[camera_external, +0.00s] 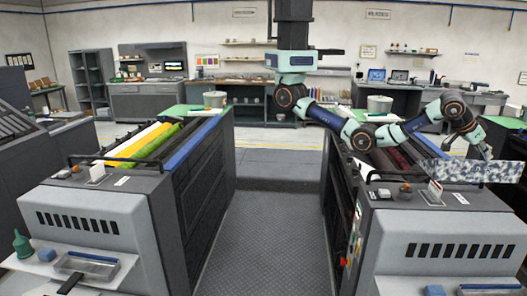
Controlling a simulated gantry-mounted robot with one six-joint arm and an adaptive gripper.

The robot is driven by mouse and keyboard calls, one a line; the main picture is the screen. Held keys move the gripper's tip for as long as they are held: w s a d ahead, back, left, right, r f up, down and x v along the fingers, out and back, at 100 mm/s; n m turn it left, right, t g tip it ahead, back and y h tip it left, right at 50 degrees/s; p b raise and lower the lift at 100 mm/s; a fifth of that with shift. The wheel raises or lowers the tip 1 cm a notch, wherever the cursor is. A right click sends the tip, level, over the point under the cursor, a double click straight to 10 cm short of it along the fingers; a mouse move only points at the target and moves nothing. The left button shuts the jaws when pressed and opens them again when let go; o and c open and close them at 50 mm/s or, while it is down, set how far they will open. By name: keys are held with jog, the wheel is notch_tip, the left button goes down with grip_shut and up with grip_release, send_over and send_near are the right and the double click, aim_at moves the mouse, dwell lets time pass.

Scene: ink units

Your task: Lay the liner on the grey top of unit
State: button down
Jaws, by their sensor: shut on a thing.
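The liner (465,172) is a long flat strip with a mottled grey and white pattern, at the right of the view. My gripper (484,154) is shut on its upper edge, around the middle to right of it. The liner is over the rear part of the right unit's grey top (470,215), and its right end reaches out near the unit's right side. I cannot tell whether it touches the unit. The left unit also has a grey top (85,190). The fingertips are small and partly hidden.
The left unit carries yellow and green rollers (145,143). A clear walkway (270,235) runs between the units. A white bucket (379,106) stands behind.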

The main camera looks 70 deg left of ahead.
notch_tip(320, 180, down, 20)
jog(key=b, duration=0.1)
jog(key=shift+s, duration=0.1)
jog(key=shift+f, duration=0.1)
jog(key=c, duration=1.3)
grip_release()
jog(key=shift+o, duration=0.2)
jog(key=p+v, duration=0.1)
jog(key=v, duration=1.1)
jog(key=shift+a, duration=0.1)
